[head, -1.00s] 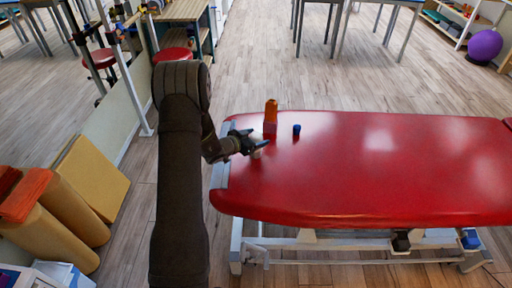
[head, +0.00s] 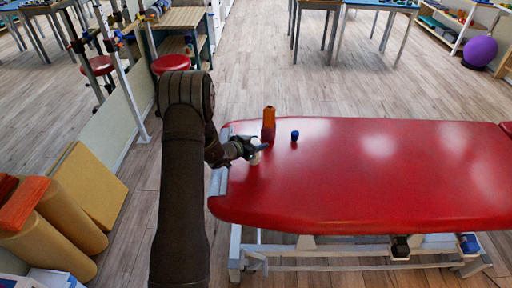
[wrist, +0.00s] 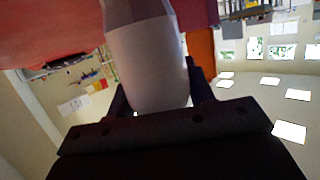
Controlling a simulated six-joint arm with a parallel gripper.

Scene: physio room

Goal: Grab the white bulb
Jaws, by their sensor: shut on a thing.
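The white bulb (wrist: 145,62) fills the middle of the wrist view, between the two dark fingers of my gripper (wrist: 160,100). My gripper is shut on it. In the head view my gripper (head: 252,149) is over the left end of the red padded table, and a small pale part of the bulb (head: 255,158) shows at the fingers. The head view is too small to tell whether the bulb touches the table top.
The red padded table (head: 370,185) carries an orange-brown bottle (head: 268,124) just behind my gripper and a small blue object (head: 295,135) to the right. The table's right part is clear.

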